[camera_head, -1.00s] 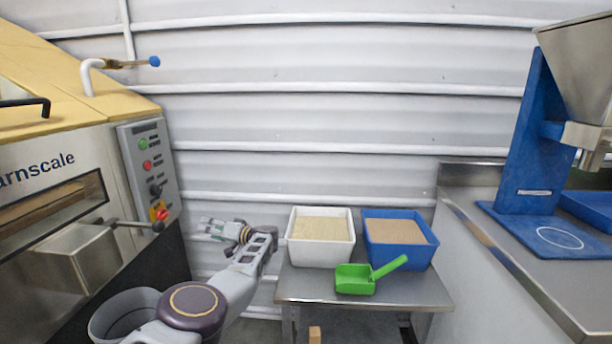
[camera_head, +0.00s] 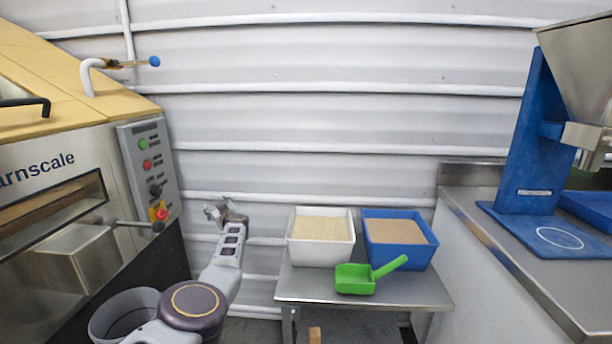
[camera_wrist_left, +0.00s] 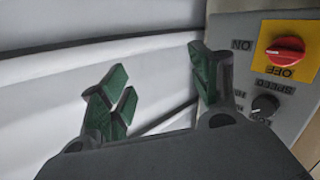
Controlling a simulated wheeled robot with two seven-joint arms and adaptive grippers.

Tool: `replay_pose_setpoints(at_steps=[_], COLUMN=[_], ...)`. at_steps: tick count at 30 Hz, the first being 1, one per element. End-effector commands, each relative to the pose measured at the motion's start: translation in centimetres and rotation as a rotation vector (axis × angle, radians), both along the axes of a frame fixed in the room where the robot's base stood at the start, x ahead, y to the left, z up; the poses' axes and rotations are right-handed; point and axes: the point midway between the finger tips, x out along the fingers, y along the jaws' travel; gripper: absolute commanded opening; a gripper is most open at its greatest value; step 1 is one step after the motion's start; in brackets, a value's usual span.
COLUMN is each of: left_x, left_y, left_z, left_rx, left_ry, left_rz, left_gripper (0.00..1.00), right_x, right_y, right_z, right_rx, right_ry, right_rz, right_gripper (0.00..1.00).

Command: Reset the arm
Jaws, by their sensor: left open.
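My left arm (camera_head: 222,262) comes up from the lower left in the head view. Its gripper (camera_head: 215,210) is raised near the corrugated wall, between the machine's control panel and the white bin. In the left wrist view the gripper (camera_wrist_left: 160,98) has its green-padded fingers apart with nothing between them. The wall is behind them, and a red knob on a yellow plate (camera_wrist_left: 286,50) shows to their right. My right gripper is not in either view.
A small steel table (camera_head: 385,290) carries a white bin (camera_head: 320,255), a blue bin (camera_head: 400,257) and a green scoop (camera_head: 355,282). A yellow-topped machine with a control panel (camera_head: 150,165) stands left. A steel counter (camera_head: 540,275) with a blue hopper stand (camera_head: 530,150) is right.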

Motion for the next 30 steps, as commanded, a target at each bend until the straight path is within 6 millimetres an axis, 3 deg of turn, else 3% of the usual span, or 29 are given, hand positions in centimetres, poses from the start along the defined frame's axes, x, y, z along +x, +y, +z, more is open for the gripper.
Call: replay_pose_setpoints(at_steps=[8, 15, 24, 30], left_x=[1.3, 1.1, -1.1, -3.6], left_y=[3.1, 6.2, 9.9, 11.6], left_z=[5.0, 10.8, 18.4, 21.8], left_rx=[-0.163, -0.278, -0.374, -0.406], left_ry=[-0.176, -0.302, -0.403, -0.418], left_rz=[-0.106, -0.2, -0.311, -0.372], left_gripper=[0.62, 0.62, 0.62, 0.62], right_x=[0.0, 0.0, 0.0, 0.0], right_y=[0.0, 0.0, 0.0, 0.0], right_z=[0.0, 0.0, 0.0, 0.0], right_rx=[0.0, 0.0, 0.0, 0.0], right_ry=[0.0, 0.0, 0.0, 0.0], right_rz=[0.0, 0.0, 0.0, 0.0], right_gripper=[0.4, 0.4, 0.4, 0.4])
